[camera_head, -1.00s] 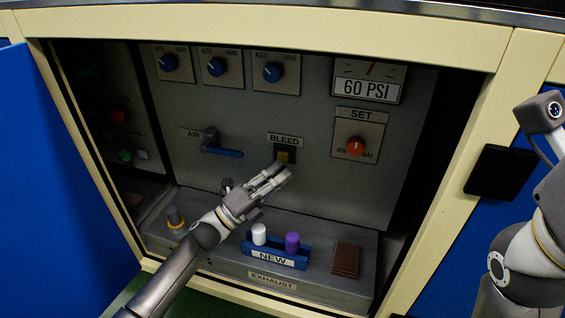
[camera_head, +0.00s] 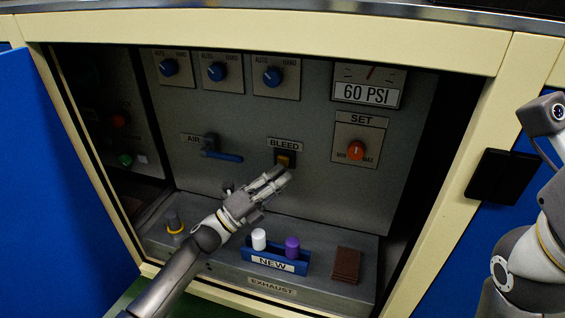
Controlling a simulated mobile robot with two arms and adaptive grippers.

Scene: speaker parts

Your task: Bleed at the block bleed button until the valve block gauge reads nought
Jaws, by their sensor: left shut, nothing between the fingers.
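The bleed button (camera_head: 284,161) is a small yellow-brown square in a dark frame under the BLEED label, on the grey panel inside the cabinet. My left gripper (camera_head: 282,178) is shut and empty. Its fingertips are just below the button in the picture; I cannot tell whether they touch it. The gauge (camera_head: 369,75) is at the panel's upper right above a 60 PSI plate (camera_head: 366,93). The cabinet's top edge hides most of its dial, and only a bit of red needle shows. My right arm is at the right edge; its gripper is out of view.
A blue AIR lever (camera_head: 222,154) is left of the button, and a red SET knob (camera_head: 356,150) is to its right. Below stand a blue NEW holder (camera_head: 274,260) with white and purple pieces, and a brown block (camera_head: 346,264). The cabinet frame surrounds the opening.

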